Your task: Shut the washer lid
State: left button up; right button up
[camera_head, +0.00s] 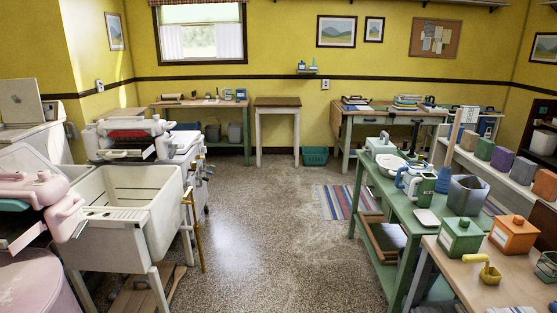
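A pink wringer washer stands at the lower left, cut off by the frame edge. Its tub (42,288) is at the bottom and its pink wringer head (40,192) is above. A pale rounded panel (22,157) rises behind the wringer; I cannot tell whether it is a lid. Farther back at the left edge, a white appliance (38,135) has a pale squarish panel (20,101) standing upright on it, like a raised lid. A white wringer unit (125,134) with a red part stands behind the white sink. Neither of my grippers is in view.
A white laundry sink (150,222) on legs stands beside the pink washer. A green table (405,215) with jugs and a wooden-topped table (500,280) with canisters line the right. The speckled floor (258,235) between is open, with a striped rug (337,203).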

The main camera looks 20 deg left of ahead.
aim_at(20, 100)
jog(key=i+j+u, duration=0.15)
jog(key=i+u, duration=0.2)
jog(key=i, duration=0.6)
jog(key=i+u, duration=0.35)
jog(key=i, duration=2.85)
jog(key=i+u, duration=0.15)
jog(key=i, duration=0.6)
jog(key=i+l+u, duration=0.1)
jog(key=i, duration=0.7)
jog(key=i+l+u, duration=0.15)
jog(key=i, duration=2.5)
jog(key=i+j+u, duration=0.15)
jog(key=i+u, duration=1.15)
jog(key=i+l+u, duration=0.25)
jog(key=u, duration=0.2)
jog(key=i+j+u, duration=0.25)
jog(key=i+u, duration=0.2)
jog(key=i, duration=0.25)
jog(key=i+u, duration=0.45)
jog(key=i, duration=0.2)
jog(key=i+l+u, duration=0.15)
jog(key=i+u, duration=0.25)
jog(key=i, duration=0.3)
jog(key=i+z, duration=0.25)
jog(key=i+j+z, duration=0.1)
jog(key=z, duration=2.65)
